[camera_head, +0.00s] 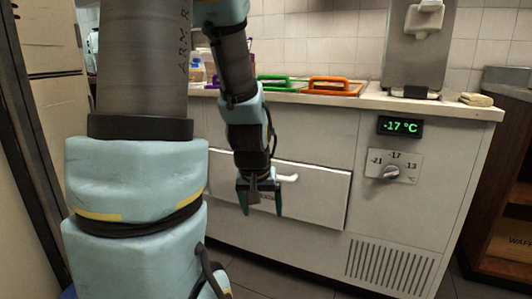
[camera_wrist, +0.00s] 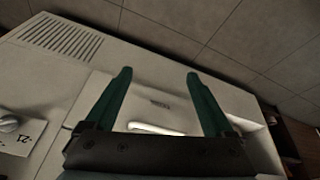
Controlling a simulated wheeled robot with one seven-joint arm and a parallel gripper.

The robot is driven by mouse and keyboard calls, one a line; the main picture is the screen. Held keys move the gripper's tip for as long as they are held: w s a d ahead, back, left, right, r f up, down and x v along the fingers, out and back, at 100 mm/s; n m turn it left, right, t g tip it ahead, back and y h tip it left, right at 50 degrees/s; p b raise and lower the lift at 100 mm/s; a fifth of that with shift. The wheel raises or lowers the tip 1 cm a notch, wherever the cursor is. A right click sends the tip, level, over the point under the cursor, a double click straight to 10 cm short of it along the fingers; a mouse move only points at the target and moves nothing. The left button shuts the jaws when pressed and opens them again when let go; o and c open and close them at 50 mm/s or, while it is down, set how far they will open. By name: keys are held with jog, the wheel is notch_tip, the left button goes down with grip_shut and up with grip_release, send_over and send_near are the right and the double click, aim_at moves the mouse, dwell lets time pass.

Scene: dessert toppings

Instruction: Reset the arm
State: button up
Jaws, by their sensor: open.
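My gripper (camera_head: 260,197) hangs pointing down in front of the white freezer counter's drawer in the head view. Its two dark green fingers are apart, with nothing between them. In the wrist view my gripper (camera_wrist: 158,75) also shows open and empty. The drawer front (camera_head: 318,198) has a white handle (camera_head: 287,178) just right of my gripper. The handle also shows in the wrist view (camera_wrist: 155,129), beyond the gripper base. I cannot tell whether the fingers touch the drawer.
The counter top holds a green-handled lid (camera_head: 278,82) and an orange-handled lid (camera_head: 332,86). A display (camera_head: 400,126) reads -17 °C above a dial (camera_head: 391,172). A wooden shelf (camera_head: 508,215) stands at right. The floor before the counter is clear.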

jog(key=s+a+r+g+y+p, duration=0.1)
jog(key=s+a+r+g+p, duration=0.15)
jog(key=s+a, duration=0.35)
notch_tip(320, 180, up, 30)
jog(key=p, duration=2.9)
jog(key=shift+d, duration=0.15)
jog(key=shift+f, duration=0.1)
